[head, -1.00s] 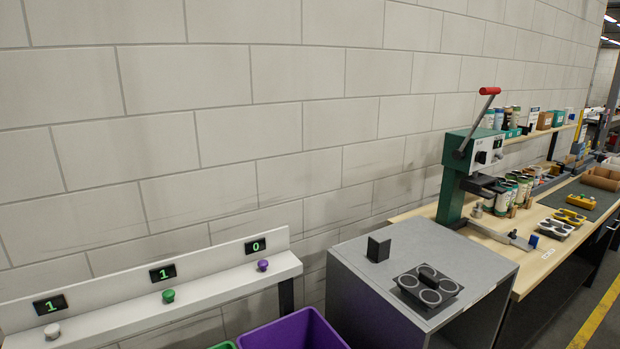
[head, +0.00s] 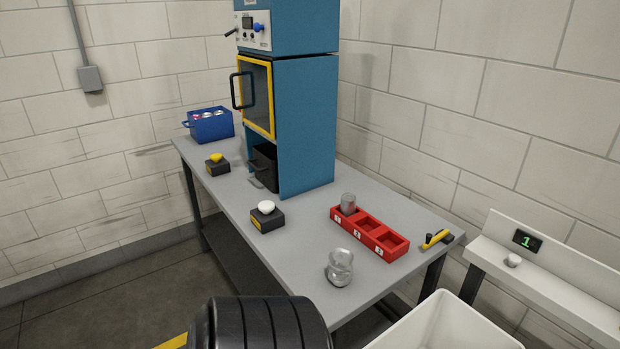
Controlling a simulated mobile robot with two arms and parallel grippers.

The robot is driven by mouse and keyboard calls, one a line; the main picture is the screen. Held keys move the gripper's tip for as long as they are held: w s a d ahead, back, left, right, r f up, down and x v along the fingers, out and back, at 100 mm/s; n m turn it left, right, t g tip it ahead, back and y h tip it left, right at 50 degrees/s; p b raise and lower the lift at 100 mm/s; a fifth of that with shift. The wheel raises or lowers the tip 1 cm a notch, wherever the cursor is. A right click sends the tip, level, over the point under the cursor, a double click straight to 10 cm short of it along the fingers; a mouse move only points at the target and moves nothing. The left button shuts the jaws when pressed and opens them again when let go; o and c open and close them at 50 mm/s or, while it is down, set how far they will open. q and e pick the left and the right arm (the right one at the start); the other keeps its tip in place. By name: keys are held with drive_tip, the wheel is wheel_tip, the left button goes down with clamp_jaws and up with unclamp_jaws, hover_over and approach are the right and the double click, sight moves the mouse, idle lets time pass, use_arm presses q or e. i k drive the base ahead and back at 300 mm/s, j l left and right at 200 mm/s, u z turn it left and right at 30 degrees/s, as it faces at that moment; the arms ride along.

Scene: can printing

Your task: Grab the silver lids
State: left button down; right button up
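A shiny silver object (head: 340,267) with a rounded, uneven outline sits near the front edge of the grey table; I cannot tell whether it is lids. A silver cylinder (head: 348,203) stands in the far left compartment of the red three-part tray (head: 375,247). The tray's other two compartments look empty. A blue bin (head: 214,128) at the far left of the table holds several small round-topped things, some silvery; they are too small to identify. Neither of my grippers shows in the view.
A blue machine (head: 306,120) with a yellow-framed door stands on the grey table (head: 295,262). A white-topped button box (head: 267,219) and a yellow-topped one (head: 217,167) sit near its front edge. A white bin (head: 440,330) stands at the lower right, below a white ledge (head: 560,290).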

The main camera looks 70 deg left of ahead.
sight(347, 200)
drive_tip(key=u, duration=2.1)
drive_tip(key=j, duration=0.15)
